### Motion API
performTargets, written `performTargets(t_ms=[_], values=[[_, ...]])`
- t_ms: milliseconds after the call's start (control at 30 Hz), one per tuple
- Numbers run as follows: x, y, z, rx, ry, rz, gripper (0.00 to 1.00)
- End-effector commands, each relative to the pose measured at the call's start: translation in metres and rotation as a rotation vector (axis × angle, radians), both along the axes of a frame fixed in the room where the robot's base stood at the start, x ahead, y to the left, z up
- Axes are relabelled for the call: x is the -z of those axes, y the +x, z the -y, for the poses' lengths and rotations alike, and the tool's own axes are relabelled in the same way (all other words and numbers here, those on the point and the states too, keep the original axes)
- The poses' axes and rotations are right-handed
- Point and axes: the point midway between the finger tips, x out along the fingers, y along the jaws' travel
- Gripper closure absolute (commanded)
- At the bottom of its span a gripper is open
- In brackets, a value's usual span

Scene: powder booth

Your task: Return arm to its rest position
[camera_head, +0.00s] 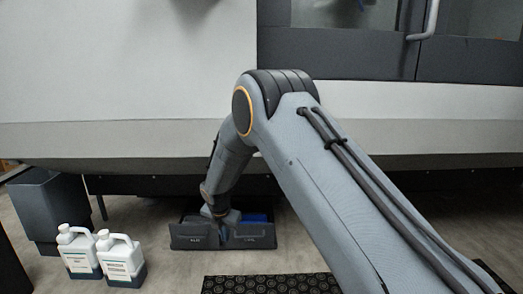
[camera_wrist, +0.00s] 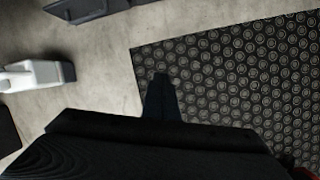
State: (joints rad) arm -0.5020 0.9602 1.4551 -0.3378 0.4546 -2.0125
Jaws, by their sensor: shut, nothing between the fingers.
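My arm reaches forward across the head view, bent at the elbow, with its forearm pointing down. My gripper is at its low end, by a dark open bin (camera_head: 188,238) on the floor; its fingertips cannot be made out there. In the wrist view my gripper (camera_wrist: 161,80) shows as a dark shape with its fingers together, empty, above the edge of a black patterned mat (camera_wrist: 235,75). Part of the dark bin (camera_wrist: 95,8) shows at the top of the wrist view.
Two white jugs (camera_head: 78,250) (camera_head: 120,258) stand on the floor at left, beside a dark grey box (camera_head: 48,205). Something blue (camera_head: 256,217) is in the bin. A large white and grey machine (camera_head: 130,70) stands behind. Bare floor (camera_head: 168,270) lies between jugs and mat.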

Motion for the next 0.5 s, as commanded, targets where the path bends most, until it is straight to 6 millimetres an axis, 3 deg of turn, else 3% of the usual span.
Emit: performTargets(t_ms=[167, 500], values=[[-0.05, -0.035, -0.001, 0.218, 0.08, -0.028, 1.0], [-0.153, -0.152, 0.018, 0.836, 0.271, -0.127, 1.0]])
